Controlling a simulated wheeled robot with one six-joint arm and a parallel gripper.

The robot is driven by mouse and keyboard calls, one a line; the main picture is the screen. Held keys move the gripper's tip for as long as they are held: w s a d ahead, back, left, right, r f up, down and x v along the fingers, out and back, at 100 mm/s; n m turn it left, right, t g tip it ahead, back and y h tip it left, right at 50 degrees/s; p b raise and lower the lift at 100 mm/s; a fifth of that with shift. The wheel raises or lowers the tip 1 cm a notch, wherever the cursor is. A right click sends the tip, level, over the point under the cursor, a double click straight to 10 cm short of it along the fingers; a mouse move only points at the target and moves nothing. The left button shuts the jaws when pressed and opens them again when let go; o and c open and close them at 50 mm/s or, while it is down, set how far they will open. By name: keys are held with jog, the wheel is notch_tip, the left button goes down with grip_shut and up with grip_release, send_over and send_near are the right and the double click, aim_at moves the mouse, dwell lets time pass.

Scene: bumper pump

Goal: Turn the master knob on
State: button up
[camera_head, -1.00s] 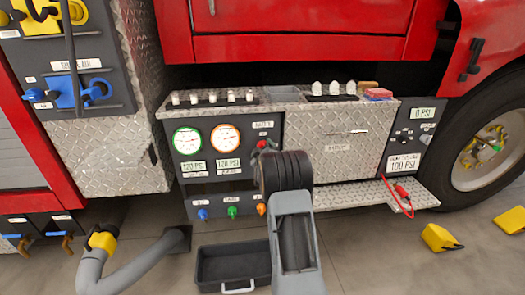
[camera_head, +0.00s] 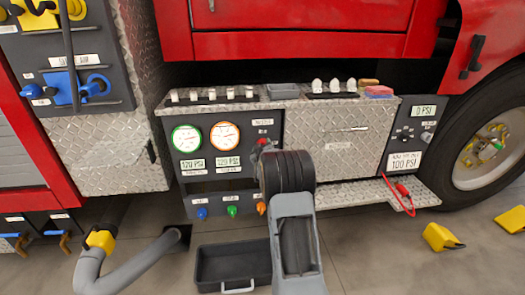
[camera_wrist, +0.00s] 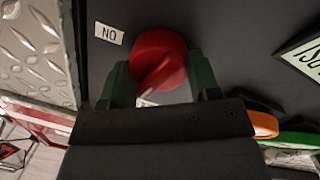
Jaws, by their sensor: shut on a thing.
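The master knob (camera_wrist: 159,60) is round and red with a pale pointer line. It sits on a dark panel in the wrist view, beside a small white label reading "ON" (camera_wrist: 109,33), which appears upside down there. My gripper (camera_wrist: 160,82) has its two dark green fingers on either side of the knob and is shut on it. The pointer slants and does not point straight at the "ON" label. In the head view my arm covers most of the knob, and only a little red (camera_head: 263,142) shows above my wrist.
Two round gauges (camera_head: 187,138) and small readouts are left of my arm. Blue, green and orange knobs (camera_head: 232,210) line the panel below. A diamond-plate drawer front (camera_head: 335,150) is to the right. A black tray (camera_head: 230,268) lies on the floor, and a grey hose (camera_head: 130,270) is left of it.

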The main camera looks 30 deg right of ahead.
jog(key=m+b, duration=0.3)
jog(key=m, duration=0.1)
jog(key=shift+f, duration=0.1)
jog(key=m+y+b, duration=0.1)
jog(key=m+b, duration=0.1)
jog(key=m, duration=0.2)
jog(key=shift+s+d+m+b, duration=0.1)
jog(key=shift+d+m+b, duration=0.05)
jog(key=shift+m+b, duration=0.2)
jog(key=m+b, duration=0.1)
jog(key=m, duration=0.2)
jog(key=shift+d+y, duration=0.1)
jog(key=shift+y, duration=0.3)
jog(key=shift+r+m, duration=0.2)
jog(key=shift+m, duration=1.05)
jog(key=o, duration=0.9)
jog(key=shift+s, duration=0.1)
